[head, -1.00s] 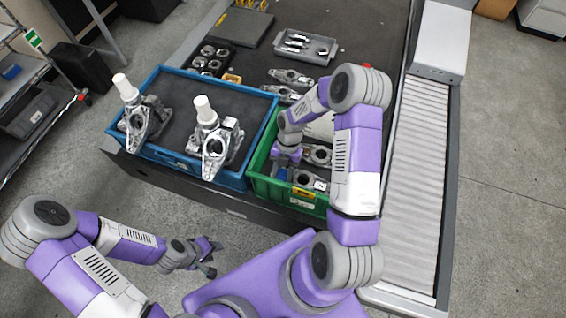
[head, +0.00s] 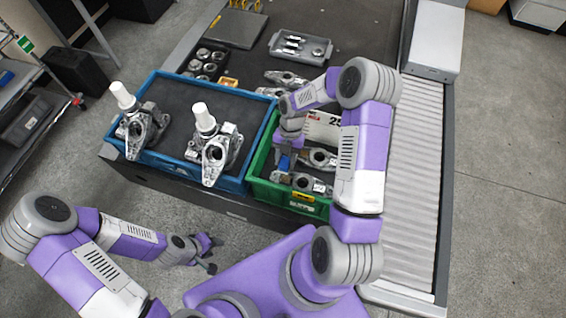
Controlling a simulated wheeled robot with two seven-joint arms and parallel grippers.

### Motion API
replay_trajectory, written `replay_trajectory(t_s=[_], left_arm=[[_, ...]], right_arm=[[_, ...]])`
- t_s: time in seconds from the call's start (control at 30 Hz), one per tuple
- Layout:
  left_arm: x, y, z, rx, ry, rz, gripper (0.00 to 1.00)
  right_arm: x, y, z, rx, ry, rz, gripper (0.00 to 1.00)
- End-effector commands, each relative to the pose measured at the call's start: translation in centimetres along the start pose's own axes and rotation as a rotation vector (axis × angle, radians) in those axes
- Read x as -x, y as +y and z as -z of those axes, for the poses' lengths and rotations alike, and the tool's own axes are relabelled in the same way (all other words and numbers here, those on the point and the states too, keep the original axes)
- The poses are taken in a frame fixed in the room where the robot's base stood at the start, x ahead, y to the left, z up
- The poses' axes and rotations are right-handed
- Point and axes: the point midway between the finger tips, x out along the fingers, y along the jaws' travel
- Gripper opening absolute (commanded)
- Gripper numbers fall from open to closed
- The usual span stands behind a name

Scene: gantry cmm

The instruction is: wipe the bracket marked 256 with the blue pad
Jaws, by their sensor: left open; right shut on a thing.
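My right gripper (head: 286,152) is over the left part of the green crate (head: 259,160), shut on the blue pad (head: 284,163), of which only a small part shows below the fingers. Metal brackets lie in the crate, one at the front (head: 302,182) and one behind it (head: 320,158). I cannot tell whether the pad touches a bracket. A white card (head: 323,124) at the crate's back shows "25"; my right arm hides the rest. No bracket number is readable. My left gripper (head: 209,254) is open and empty, low in front of the table.
A blue tray (head: 190,171) on the left holds two metal fixtures with white knobs (head: 204,117). More brackets (head: 286,79), a grey tray (head: 300,47) and a holder of round parts (head: 207,64) stand behind. A roller conveyor (head: 414,190) runs along the right.

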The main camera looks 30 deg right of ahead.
Motion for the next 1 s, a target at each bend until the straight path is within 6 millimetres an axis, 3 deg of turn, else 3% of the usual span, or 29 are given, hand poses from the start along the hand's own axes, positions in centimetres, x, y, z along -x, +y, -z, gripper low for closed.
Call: replay_trajectory(t_s=[0.3,0.87,1.0], left_arm=[[1.6,0.6,-0.1,0.000,0.000,0.000,0.43],[1.6,0.6,-0.1,0.000,0.000,0.000,0.43],[2.2,0.8,-0.1,0.000,0.000,0.000,0.43]], right_arm=[[2.4,0.4,1.1,0.009,0.000,0.004,0.18],[2.5,0.4,1.2,0.009,0.000,0.004,0.18],[3.7,0.4,1.6,0.009,-0.002,0.002,0.18]])
